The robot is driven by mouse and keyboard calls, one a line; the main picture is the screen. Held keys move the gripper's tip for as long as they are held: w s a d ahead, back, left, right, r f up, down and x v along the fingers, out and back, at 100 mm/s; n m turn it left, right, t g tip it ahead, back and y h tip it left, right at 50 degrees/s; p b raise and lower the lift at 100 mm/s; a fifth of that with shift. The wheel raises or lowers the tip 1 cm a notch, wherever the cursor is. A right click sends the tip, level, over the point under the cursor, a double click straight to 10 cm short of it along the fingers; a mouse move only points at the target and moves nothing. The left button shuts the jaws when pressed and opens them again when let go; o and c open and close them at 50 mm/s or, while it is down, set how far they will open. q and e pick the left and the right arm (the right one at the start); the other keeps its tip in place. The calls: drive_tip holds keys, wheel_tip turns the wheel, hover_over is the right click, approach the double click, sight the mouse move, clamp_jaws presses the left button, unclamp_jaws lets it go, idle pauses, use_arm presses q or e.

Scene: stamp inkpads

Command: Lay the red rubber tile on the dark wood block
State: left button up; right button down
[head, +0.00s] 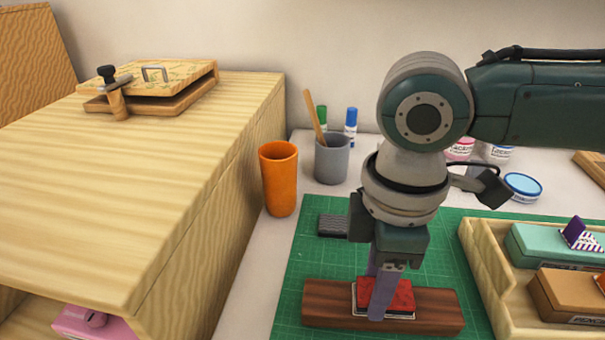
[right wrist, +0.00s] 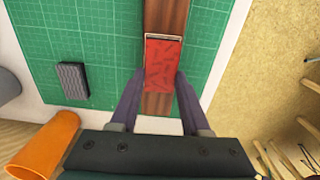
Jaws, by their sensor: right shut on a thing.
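The red rubber tile (head: 401,297) has a pale edge and sits over the middle of the dark wood block (head: 328,306). The long block lies flat on the green mat. My right gripper (head: 381,298) points down with its fingers shut on the tile's two sides. In the right wrist view the tile (right wrist: 163,64) is between the fingertips (right wrist: 163,82), in line with the block (right wrist: 166,15). The tile looks flat on the block or very close above it; I cannot tell whether they touch. My left gripper is not in view.
A grey ribbed block (head: 333,225) lies on the green mat (head: 300,270). An orange cup (head: 279,180) and a grey cup (head: 331,160) stand behind. A wooden tray (head: 487,280) with inkpads is at the right. A wooden cabinet (head: 130,200) fills the left.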

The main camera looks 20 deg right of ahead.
drive_tip(key=shift+c, duration=1.5)
unclamp_jaws()
drive_tip(key=shift+r, duration=0.1)
wheel_tip(320, 180, up, 10)
drive_tip(key=p, duration=0.3)
